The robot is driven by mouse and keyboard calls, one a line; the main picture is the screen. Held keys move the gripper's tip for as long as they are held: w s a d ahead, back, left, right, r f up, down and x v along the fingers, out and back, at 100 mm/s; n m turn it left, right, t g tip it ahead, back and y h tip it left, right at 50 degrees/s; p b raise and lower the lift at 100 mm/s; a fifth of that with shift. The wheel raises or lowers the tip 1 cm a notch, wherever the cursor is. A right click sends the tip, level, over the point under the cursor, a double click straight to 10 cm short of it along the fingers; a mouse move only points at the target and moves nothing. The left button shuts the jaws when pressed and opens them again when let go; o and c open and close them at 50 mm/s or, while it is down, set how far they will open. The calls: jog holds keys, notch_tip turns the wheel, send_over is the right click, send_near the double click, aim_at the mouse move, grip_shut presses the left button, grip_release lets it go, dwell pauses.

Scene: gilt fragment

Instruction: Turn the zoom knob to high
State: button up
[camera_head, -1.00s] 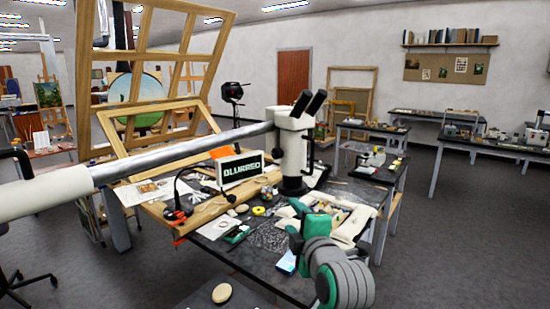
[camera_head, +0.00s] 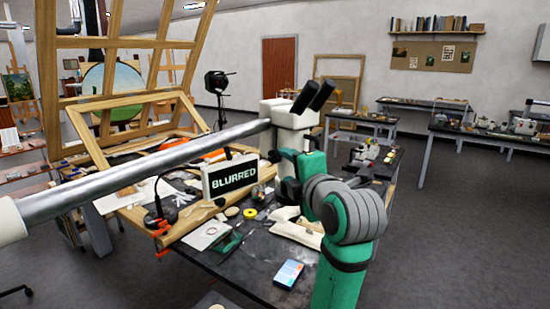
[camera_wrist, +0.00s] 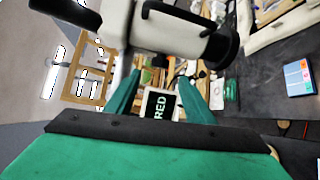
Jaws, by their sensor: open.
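The microscope (camera_head: 297,118) is white with two dark eyepieces and hangs on a long metal boom over the bench. In the wrist view its white body and dark lower barrel (camera_wrist: 215,48) fill the top. A small dark knob (camera_wrist: 160,61) shows on its underside edge; I cannot tell its setting or for sure that it is the zoom knob. My gripper (camera_head: 277,160) is beside the microscope body, partly hidden by my own arm. In the wrist view its two green fingers (camera_wrist: 160,78) are apart, with the small knob just beyond their tips. I cannot tell whether they touch it.
A display sign (camera_head: 231,173) reading BLURRED stands on the cluttered bench (camera_head: 262,262). A phone-like device (camera_head: 289,273) lies near the front. Wooden frames (camera_head: 125,100) stand at left. The boom (camera_head: 150,165) crosses left of the microscope. Floor at right is clear.

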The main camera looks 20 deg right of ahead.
aim_at(277, 159)
jog(key=w, duration=0.6)
jog(key=w+f, duration=0.1)
jog(key=w, duration=0.2)
jog(key=shift+w, duration=0.1)
jog(key=shift+f, duration=0.1)
jog(key=shift+w+d, duration=0.1)
jog(key=c, duration=1.1)
jog(key=shift+o, duration=0.2)
jog(key=shift+a, duration=0.25)
